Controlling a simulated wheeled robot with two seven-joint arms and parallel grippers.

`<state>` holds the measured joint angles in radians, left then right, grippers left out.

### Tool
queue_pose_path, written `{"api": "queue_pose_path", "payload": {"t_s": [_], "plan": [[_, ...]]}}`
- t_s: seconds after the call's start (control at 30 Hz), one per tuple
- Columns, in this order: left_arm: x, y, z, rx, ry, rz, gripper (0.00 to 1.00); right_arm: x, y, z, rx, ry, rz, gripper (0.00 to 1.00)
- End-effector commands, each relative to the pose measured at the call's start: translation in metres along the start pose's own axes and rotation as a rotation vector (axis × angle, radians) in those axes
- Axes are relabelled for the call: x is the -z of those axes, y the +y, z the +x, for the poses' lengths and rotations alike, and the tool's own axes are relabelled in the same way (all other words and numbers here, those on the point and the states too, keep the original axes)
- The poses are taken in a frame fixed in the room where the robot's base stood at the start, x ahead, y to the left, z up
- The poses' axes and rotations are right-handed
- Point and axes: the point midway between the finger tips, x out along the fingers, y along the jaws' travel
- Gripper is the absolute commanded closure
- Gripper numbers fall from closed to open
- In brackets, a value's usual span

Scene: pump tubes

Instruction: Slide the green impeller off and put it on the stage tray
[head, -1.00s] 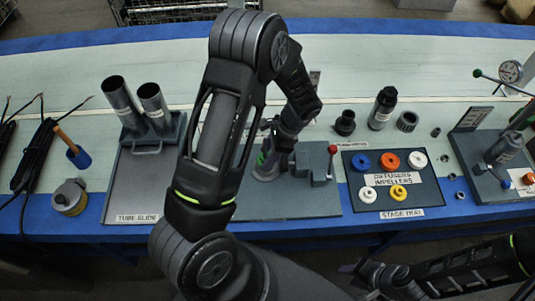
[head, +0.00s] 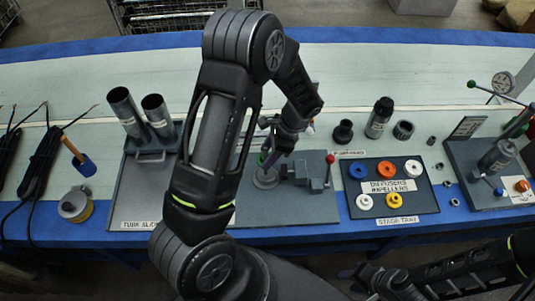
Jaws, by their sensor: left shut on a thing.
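The green impeller (head: 262,158) shows as a small green patch at my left gripper (head: 268,155). That gripper is shut on it, above a round grey base (head: 265,179) on the fixture plate. A thin post shows between the gripper and the base; whether the impeller is still around it I cannot tell. The dark stage tray (head: 407,209) lies to the right. It holds a blue, an orange, a yellow and two white parts. My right gripper (head: 366,276) is low at the bottom edge, dark and partly cut off, with its jaws unclear.
A grey block with a red-knobbed lever (head: 330,159) stands between the post and the stage tray. Dark cylindrical parts (head: 379,118) stand behind the tray. The tube slide (head: 138,190) with two tubes is at left. My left arm hides part of the table.

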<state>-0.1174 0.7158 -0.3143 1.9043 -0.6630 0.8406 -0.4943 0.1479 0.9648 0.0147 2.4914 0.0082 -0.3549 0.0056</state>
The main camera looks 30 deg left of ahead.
Motion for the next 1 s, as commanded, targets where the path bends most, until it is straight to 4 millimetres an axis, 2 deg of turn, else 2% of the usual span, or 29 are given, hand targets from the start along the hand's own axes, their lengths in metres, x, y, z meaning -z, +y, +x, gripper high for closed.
{"api": "queue_pose_path", "payload": {"t_s": [1.0], "plan": [[-0.022, 0.0, -0.053, 0.0, 0.001, 0.001, 1.0, -0.003, -0.01, -0.037, -0.012, -0.013, 0.008, 0.64]]}}
